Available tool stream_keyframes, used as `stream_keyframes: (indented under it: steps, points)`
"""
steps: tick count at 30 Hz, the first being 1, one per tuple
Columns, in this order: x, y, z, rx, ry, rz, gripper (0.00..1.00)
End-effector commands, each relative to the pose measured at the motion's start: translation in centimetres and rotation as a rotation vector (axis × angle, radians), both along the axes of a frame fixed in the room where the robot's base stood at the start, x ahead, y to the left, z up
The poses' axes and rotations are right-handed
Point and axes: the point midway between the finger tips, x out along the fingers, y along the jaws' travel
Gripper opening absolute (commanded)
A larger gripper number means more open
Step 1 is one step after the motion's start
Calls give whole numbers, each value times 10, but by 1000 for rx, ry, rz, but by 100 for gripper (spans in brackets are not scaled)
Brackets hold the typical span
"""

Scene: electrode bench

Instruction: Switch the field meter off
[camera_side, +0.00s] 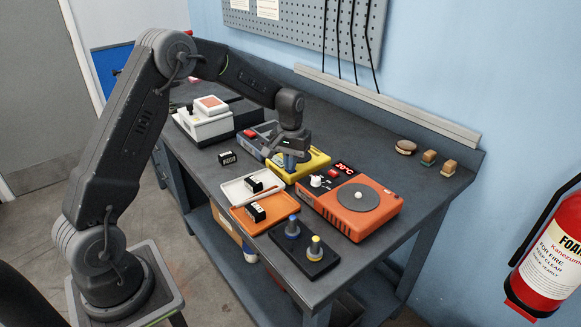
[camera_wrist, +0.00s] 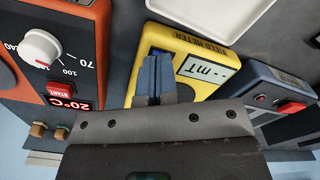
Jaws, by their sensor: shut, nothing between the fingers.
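The yellow field meter (camera_side: 315,161) lies on the bench between the dark blue device and the orange stirrer. In the wrist view the field meter (camera_wrist: 187,26) has a pale display (camera_wrist: 208,68) with dark dashes and "mT", seen upside down. My gripper (camera_side: 289,167) points down over the meter. Its blue fingers (camera_wrist: 152,80) are shut and empty, over the end of the meter beside the display. The fingers cover part of the meter's face there. I cannot tell whether they touch it, and no switch shows clearly.
The orange stirrer (camera_side: 385,211), with a round plate, white knob and red display, stands close on the right. A dark blue device (camera_wrist: 262,88) with a red button stands close on the other side. A white tray (camera_side: 233,191), an orange tray (camera_side: 240,222) and a black stand (camera_side: 317,263) lie in front.

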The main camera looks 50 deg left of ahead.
Motion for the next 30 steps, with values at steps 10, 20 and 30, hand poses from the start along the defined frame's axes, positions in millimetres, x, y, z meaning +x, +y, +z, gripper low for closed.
stream_keyframes:
  steps: [10, 20, 30]
  points:
    - [0, 0, 23, 1, -2, 0, 0]
    - [0, 0, 48, 1, -2, 0, 0]
    - [0, 0, 60, -1, 1, 0, 0]
